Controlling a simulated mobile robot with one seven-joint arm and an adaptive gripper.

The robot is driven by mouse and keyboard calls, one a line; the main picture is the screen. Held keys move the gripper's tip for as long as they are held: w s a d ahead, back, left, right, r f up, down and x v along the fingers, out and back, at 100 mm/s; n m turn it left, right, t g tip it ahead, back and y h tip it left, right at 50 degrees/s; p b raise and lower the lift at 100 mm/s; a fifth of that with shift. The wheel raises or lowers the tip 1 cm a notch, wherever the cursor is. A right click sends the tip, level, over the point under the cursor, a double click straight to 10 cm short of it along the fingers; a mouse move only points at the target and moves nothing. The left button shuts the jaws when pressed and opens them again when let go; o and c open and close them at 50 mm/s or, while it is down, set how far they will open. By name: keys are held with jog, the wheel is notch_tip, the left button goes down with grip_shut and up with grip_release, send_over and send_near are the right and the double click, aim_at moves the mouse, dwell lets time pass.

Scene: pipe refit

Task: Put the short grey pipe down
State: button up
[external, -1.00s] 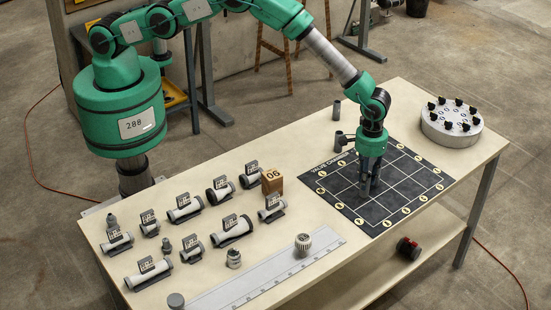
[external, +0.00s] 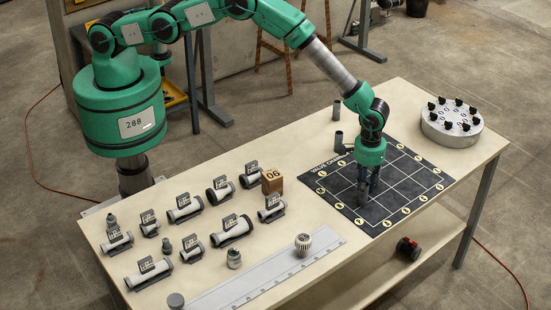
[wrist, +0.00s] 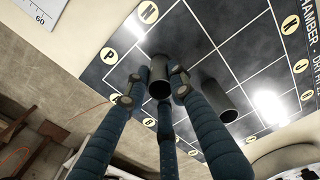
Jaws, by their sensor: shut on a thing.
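The short grey pipe (wrist: 159,89) is in the wrist view, its open end towards the camera, between the fingertips of my gripper (wrist: 157,77). The fingers are shut on it. In the external view my gripper (external: 365,196) points down over the left part of the black gridded mat (external: 398,196). There the fingers largely hide the pipe, and I cannot tell whether it touches the mat. A second dark grey tube (wrist: 219,100) shows to the right of the held pipe in the wrist view, apart from it.
Two grey pipe pieces (external: 337,110) stand behind the mat's left corner. A round grey stand with black knobs (external: 451,126) is at the right. Labelled pipe parts (external: 232,230), a wooden block marked 06 (external: 272,181) and a ruler (external: 265,272) lie left. The mat's right part is clear.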

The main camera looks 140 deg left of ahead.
jog(key=shift+f, duration=0.15)
jog(key=o, duration=1)
jog(key=shift+r, duration=0.2)
jog(key=shift+r+b, duration=0.35)
jog(key=shift+r, duration=5.65)
